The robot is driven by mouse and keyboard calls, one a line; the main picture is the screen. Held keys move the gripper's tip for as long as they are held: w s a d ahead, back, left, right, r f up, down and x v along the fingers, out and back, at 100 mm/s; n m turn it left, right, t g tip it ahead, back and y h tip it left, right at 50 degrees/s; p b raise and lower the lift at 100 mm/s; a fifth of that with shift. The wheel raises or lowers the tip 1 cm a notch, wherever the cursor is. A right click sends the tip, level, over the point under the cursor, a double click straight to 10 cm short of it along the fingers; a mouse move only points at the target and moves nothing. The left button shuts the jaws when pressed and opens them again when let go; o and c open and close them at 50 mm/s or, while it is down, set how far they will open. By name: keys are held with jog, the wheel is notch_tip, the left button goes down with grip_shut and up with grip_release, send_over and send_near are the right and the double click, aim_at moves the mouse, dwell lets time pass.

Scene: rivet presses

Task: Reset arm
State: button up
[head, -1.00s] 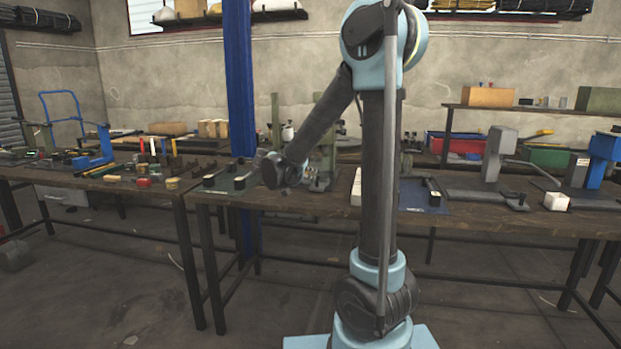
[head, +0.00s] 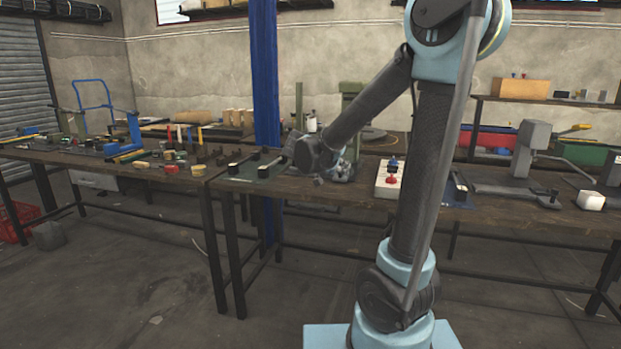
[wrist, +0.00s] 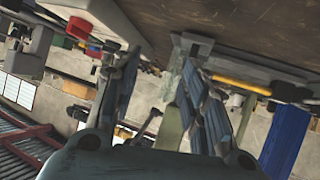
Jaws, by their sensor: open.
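My gripper (wrist: 162,75) shows in the wrist view with its two fingers spread apart and nothing between them. In the head view my arm stands raised in front of the workbench, its forearm slanting down to the left toward the bench. There my gripper (head: 338,170) is small and mostly hidden behind my wrist, near the bench top. I cannot tell its exact height above the bench. The wrist view is tilted, with the brown bench top (wrist: 235,25) at the upper right.
A white control box (head: 385,182) with a red button sits on the workbench (head: 320,192), right of my gripper. A blue post (head: 265,80) rises left of my gripper. Floor in front is clear.

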jog(key=s+d+f+n+g+y, duration=0.1)
jog(key=s+d+f+n+g, duration=0.15)
jog(key=s+d, duration=0.4)
jog(key=s+d+f+n+g+y, duration=0.15)
jog(key=s+d+f, duration=0.25)
jog(key=s, duration=0.6)
jog(key=s+a+f+n+g+y, duration=0.1)
jog(key=s+f, duration=0.3)
jog(key=s, duration=0.4)
jog(key=s+a+f+n+g+y, duration=0.1)
jog(key=s+f+y, duration=0.3)
jog(key=s, duration=0.4)
jog(key=shift+s+a+f+n+g, duration=0.25)
jog(key=shift+a+n+g, duration=0.2)
jog(key=shift+g, duration=0.15)
jog(key=shift+w+f, duration=0.15)
jog(key=shift+w, duration=0.3)
